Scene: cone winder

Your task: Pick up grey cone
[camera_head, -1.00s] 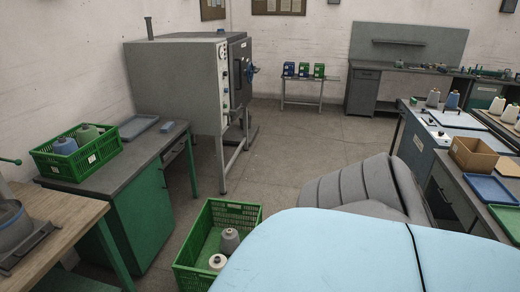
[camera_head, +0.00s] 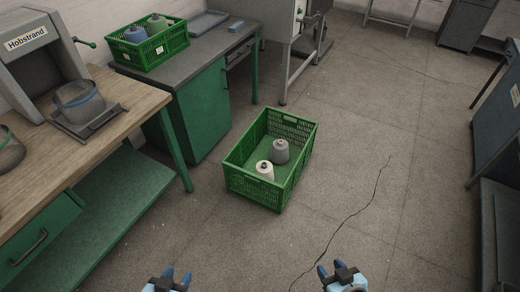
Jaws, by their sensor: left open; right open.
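A grey cone (camera_head: 280,152) stands upright in a green crate (camera_head: 239,183) on the floor, in the middle of the head view. A white cone (camera_head: 265,170) stands beside it, nearer to me. Another grey-looking cone (camera_head: 157,22) is in a second green crate (camera_head: 160,48) on the desk at upper left. My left gripper (camera_head: 176,275) is open and empty at the bottom edge, nearer to me than the floor crate. My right gripper (camera_head: 331,268) is open and empty at the bottom edge, to the right of the left one. Both are well apart from the cones.
A wooden bench (camera_head: 105,128) with a machine marked Hobstrand (camera_head: 30,52) stands at left. A blue cone (camera_head: 136,34) is in the desk crate. The floor (camera_head: 390,190) right of the floor crate is clear.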

